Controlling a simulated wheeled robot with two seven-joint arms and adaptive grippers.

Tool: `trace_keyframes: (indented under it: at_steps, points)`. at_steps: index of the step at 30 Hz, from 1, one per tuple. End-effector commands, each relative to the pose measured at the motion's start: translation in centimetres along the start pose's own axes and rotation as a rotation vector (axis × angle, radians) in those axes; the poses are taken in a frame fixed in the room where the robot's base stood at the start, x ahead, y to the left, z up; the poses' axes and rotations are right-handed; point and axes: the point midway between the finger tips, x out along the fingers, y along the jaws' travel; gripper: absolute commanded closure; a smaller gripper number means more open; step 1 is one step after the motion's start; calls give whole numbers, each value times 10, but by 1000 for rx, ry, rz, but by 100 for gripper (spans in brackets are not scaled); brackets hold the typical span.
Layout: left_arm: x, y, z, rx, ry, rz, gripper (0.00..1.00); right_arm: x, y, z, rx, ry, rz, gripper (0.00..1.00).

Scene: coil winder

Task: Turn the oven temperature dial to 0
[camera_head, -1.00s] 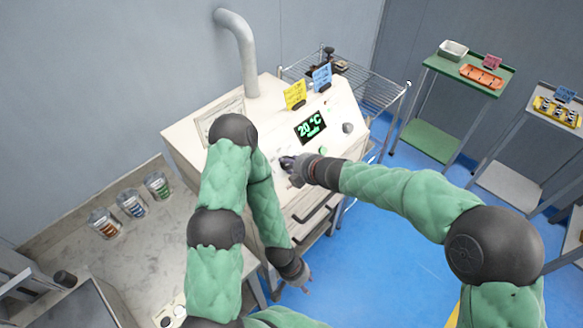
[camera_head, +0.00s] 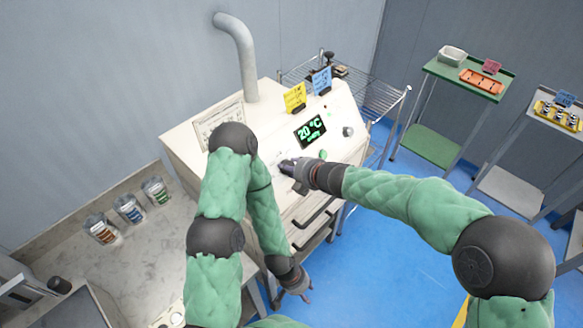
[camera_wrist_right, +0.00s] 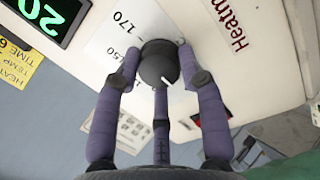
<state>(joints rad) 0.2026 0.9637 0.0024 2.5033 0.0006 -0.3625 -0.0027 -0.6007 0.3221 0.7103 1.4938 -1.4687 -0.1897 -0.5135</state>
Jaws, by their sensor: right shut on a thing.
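The oven (camera_head: 343,112) is a cream cabinet with a sloped front panel. Its green display (camera_head: 310,130) reads 20 °C. The temperature dial (camera_wrist_right: 158,66) is a dark round knob with a white pointer mark, which points to the lower right in the right wrist view. Printed 170 and 150 show beside it; the rest of the scale is hidden. My right gripper (camera_wrist_right: 157,52) is shut on the dial, its fingers around the rim. In the head view my right gripper (camera_head: 288,167) covers the dial. My left gripper (camera_head: 303,289) hangs empty and open below the oven's front edge.
A yellow card (camera_head: 295,97) and a blue card (camera_head: 322,80) stand on the oven's top. Another knob (camera_head: 347,132) and a green button (camera_head: 323,155) are on the panel. Several jars (camera_head: 129,208) stand on the left counter. A wire rack (camera_head: 375,85) is behind.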

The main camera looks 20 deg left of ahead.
Motion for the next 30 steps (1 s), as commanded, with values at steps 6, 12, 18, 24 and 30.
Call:
trace_keyframes:
  at_steps: [6,12,18,24,30]
  points:
    - [0,0,0,0,0,0,60,1,-4,1,3,-2,-7,37]
    - [0,0,0,0,0,0,60,0,-2,0,2,-1,-3,37]
    - [0,0,0,0,0,0,60,-11,0,1,2,-2,-1,37]
    - [0,0,0,0,0,0,60,-43,0,1,1,-3,0,37]
    - [0,0,0,0,0,0,60,-78,-1,1,2,-3,-2,37]
